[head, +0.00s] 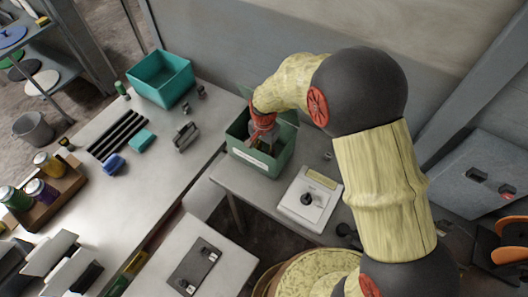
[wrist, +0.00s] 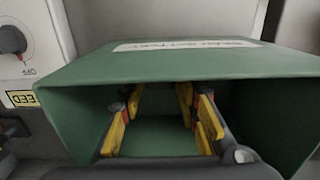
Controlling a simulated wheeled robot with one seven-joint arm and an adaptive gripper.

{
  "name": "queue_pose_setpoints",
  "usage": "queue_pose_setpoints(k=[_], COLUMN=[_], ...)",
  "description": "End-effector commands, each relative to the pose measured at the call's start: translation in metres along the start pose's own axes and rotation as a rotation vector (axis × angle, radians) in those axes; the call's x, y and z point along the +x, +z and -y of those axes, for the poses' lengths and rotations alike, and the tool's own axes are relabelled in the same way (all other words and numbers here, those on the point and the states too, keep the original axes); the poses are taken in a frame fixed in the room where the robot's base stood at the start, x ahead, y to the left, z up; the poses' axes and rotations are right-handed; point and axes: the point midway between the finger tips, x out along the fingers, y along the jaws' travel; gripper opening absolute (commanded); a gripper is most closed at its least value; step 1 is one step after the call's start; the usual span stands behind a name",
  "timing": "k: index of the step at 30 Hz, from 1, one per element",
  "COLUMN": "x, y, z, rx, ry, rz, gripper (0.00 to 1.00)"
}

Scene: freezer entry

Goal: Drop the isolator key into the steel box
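A green box (head: 268,172) with an open top and a white label stands on the grey bench; it fills much of the wrist view (wrist: 190,62). I cannot tell its material. My gripper (head: 264,132) reaches down into the box opening. In the wrist view my gripper (wrist: 160,112) has its yellow-padded fingers apart inside the box, with an empty gap between them. I see no isolator key between the fingers or on the visible part of the box's inside. Part of the inside is hidden by the fingers and box walls.
A white switch panel (head: 309,199) with a black knob lies right of the box. A teal bin (head: 160,80), black bars (head: 118,135) and small parts occupy the left bench. A wall rises close behind the box. A gap separates the benches.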

Motion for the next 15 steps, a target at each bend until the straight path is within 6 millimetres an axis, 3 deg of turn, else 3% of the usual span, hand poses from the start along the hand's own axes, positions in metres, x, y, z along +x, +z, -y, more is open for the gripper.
queue_pose_setpoints(k=[6, 15], x=[-0.0002, -0.0022], y=[0.0000, -0.0001], z=[0.0000, 0.0001], rx=[0.000, 0.000], ry=[0.000, 0.000], rz=[0.000, 0.000], gripper=[0.46, 0.46])
